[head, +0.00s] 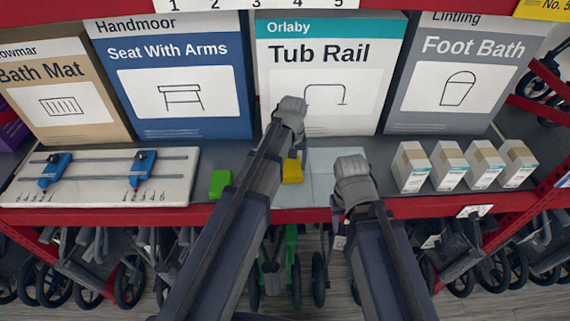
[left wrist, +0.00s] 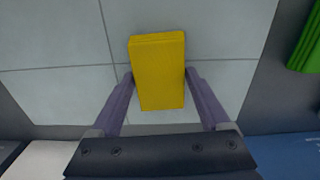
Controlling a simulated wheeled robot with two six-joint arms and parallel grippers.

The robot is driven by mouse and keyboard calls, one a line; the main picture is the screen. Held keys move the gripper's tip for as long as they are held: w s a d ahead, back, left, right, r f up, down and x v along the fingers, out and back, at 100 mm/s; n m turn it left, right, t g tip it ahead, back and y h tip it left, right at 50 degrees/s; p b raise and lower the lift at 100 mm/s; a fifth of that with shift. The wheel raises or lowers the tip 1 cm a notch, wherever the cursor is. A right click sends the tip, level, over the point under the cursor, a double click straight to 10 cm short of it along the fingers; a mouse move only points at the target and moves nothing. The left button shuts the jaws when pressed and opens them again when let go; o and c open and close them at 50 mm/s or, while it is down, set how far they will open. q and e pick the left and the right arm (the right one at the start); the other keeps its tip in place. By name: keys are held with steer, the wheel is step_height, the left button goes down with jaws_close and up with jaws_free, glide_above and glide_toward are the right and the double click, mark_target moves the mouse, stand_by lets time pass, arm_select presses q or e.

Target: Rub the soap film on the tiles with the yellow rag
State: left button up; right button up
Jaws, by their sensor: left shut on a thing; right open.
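The yellow rag (head: 292,172) is a folded block over the pale grey tiles (head: 330,160) in the middle of the shelf. My left gripper (left wrist: 159,90) is shut on the rag (left wrist: 158,70), with one finger on each side of it. In the left wrist view the rag is over the tiles (left wrist: 60,100); I cannot tell whether it touches them. I cannot make out any soap film on the tiles. My right gripper (head: 352,175) is over the right front part of the tiles, seen from behind, its fingers mostly hidden. It is open.
A green block (head: 220,183) lies just left of the tiles. A white board with blue sliders (head: 98,178) is further left. Several small white boxes (head: 448,164) stand to the right. Large cartons, including Tub Rail (head: 320,75), line the back. Scooters or walkers fill the space below.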

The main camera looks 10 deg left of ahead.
mark_target(327, 171)
arm_select(q)
steer(key=shift+w+d, duration=0.2)
steer(key=shift+d, duration=0.45)
steer(key=shift+w+d, duration=0.2)
steer(key=shift+d, duration=0.6)
steer(key=shift+w+d, duration=0.15)
steer(key=shift+d, duration=0.65)
steer(key=shift+w+d, duration=0.3)
steer(key=shift+d, duration=0.55)
steer(key=shift+w+d, duration=0.25)
steer(key=shift+d, duration=0.6)
steer(key=shift+w+d, duration=0.15)
steer(key=shift+d, duration=0.65)
steer(key=shift+w+d, duration=0.15)
steer(key=shift+d, duration=0.65)
